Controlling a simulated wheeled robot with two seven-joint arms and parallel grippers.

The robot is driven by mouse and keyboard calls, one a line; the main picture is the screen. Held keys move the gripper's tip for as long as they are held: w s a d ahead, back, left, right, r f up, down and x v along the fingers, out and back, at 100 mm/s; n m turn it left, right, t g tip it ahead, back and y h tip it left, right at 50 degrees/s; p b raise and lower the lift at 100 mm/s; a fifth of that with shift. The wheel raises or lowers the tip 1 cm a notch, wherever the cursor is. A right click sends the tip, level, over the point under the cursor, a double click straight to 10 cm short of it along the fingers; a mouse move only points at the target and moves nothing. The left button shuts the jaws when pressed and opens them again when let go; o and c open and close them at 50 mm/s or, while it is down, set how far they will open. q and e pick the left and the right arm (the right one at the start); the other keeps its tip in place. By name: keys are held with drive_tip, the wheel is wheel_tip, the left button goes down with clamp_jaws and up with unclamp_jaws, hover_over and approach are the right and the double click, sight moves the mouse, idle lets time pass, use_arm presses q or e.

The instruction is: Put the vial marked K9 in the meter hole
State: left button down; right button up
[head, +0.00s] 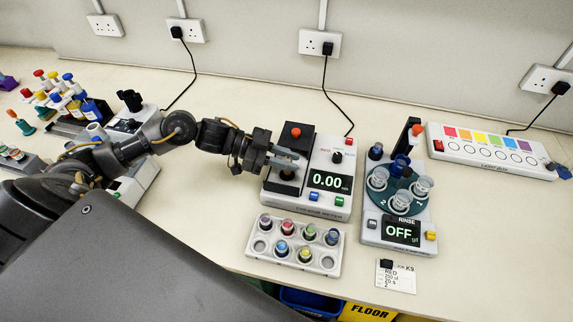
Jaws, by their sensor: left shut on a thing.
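My left gripper (287,158) reaches in from the left over the dark left part of the meter (322,200), whose display reads 0.00. It is shut on a small dark vial (288,174), mostly hidden by the fingers, at the meter hole. I cannot read a mark on it, nor tell whether its base is inside the hole or just above it. The white vial rack (250,262) in front of the meter holds several vials with coloured caps. Its front-left and front-right holes look empty. My right gripper is not in view.
A rinse unit (370,232) reading OFF stands right of the meter, with cups on its round plate. A card (396,277) marked K9 lies in front of it. A colour-strip box (490,150) is at the back right. Bottles and instruments crowd the left.

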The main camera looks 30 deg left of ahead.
use_arm(q)
wheel_tip(320, 180, down, 2)
drive_tip(key=shift+f+p, duration=0.15)
drive_tip(key=shift+p, duration=0.4)
drive_tip(key=shift+f, duration=0.3)
drive_tip(key=shift+f, duration=0.2)
drive_tip(key=shift+f, duration=0.15)
drive_tip(key=c, duration=1.3)
unclamp_jaws()
drive_tip(key=shift+o, duration=0.2)
